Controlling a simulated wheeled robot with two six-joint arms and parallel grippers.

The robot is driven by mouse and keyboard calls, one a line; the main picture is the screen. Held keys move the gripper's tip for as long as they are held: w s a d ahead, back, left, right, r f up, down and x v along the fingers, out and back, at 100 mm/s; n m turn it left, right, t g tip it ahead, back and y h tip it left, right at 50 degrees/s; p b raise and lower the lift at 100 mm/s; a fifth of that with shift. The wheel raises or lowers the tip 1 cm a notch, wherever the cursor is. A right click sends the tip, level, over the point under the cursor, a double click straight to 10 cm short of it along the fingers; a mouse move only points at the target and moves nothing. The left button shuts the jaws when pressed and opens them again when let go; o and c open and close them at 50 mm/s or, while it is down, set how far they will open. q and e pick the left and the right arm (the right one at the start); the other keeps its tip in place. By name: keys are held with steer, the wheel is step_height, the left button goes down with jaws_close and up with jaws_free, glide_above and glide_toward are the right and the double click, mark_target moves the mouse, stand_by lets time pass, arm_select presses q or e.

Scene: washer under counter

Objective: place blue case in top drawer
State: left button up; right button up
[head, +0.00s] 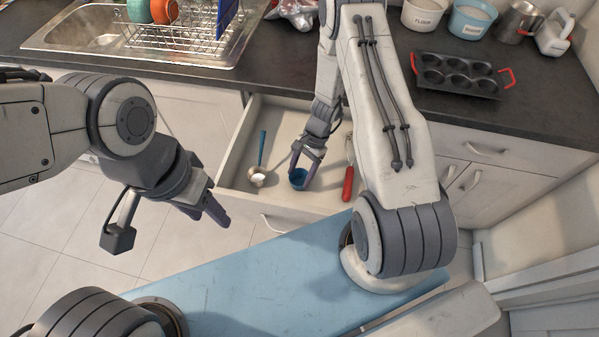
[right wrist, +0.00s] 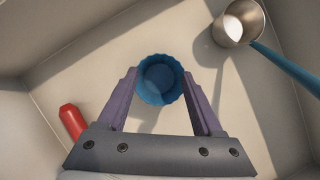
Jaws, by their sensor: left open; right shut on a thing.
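The blue case (head: 298,180) is a small fluted cup inside the open top drawer (head: 232,178). My right gripper (head: 307,160) reaches down into the drawer and is shut on the case. In the right wrist view the case (right wrist: 160,80) sits upright between the two fingertips, its open top facing the camera. I cannot tell whether its base touches the drawer floor. My left gripper (head: 207,208) is open and empty, left of the drawer and outside it.
A measuring scoop (head: 259,165) with a blue handle lies left of the case in the drawer. A red-handled tool (head: 348,182) lies to its right. A muffin tin (head: 458,75), tubs and a dish rack (head: 185,35) stand on the counter (head: 290,70) above.

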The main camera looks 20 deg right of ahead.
steer(key=o, duration=1.3)
steer(key=shift+f, duration=0.1)
steer(key=shift+r+p, duration=0.3)
steer(key=shift+p, duration=0.05)
steer(key=b+v, duration=0.1)
steer(key=v, duration=1)
steer(key=s+a+r+n+h, duration=0.1)
steer(key=s+a+r+n, duration=0.1)
steer(key=a+r+n, duration=0.5)
steer(key=s+a+r+n+h, duration=0.1)
steer(key=s+a+r+n, duration=0.2)
steer(key=s, duration=0.3)
steer(key=s+a+r+n+t, duration=0.1)
steer(key=s+a+r+n, duration=0.3)
steer(key=s+r+n, duration=0.2)
steer(key=s+a+r+n+t+h, duration=0.1)
steer(key=s+a+r+n, duration=0.2)
steer(key=s+r+n, duration=0.1)
steer(key=shift+s+a+r+n+h, duration=0.1)
steer(key=shift+s+r+n, duration=0.05)
steer(key=shift+s, duration=0.3)
steer(key=shift+s+a+r+n+h, duration=0.1)
steer(key=shift+s+a+r, duration=0.1)
steer(key=shift+s, duration=0.25)
steer(key=shift+s+a+r+n+h, duration=0.1)
steer(key=shift+s+r+n, duration=0.05)
steer(key=shift+s, duration=0.3)
